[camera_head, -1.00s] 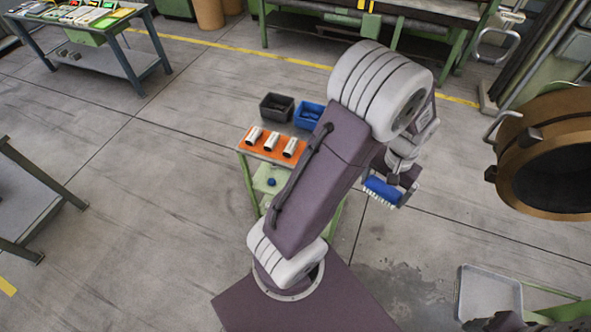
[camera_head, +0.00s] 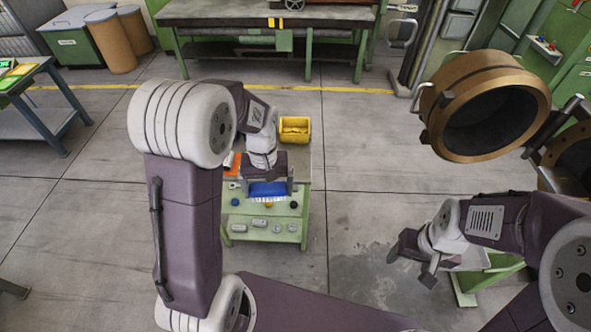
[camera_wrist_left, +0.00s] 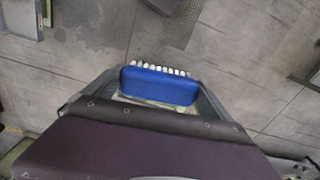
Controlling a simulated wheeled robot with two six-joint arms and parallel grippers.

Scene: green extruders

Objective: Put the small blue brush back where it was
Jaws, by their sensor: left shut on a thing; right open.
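The small blue brush (camera_head: 268,190) is in my left gripper (camera_head: 267,187), which is shut on it. In the left wrist view, the brush (camera_wrist_left: 158,86) shows a blue back with a row of white bristles along its far edge, between the two fingers. In the head view the brush is seen over the green cart (camera_head: 262,221); I cannot tell how high above it. My right gripper (camera_head: 411,268) is open and empty, off to the right over the floor. Much of the cart's top is hidden by my left arm.
A yellow bin (camera_head: 295,130) stands at the cart's back. An orange mat (camera_head: 232,163) shows partly at its left. A large bronze ring (camera_head: 487,105) stands at the right. Floor between the cart and ring is open.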

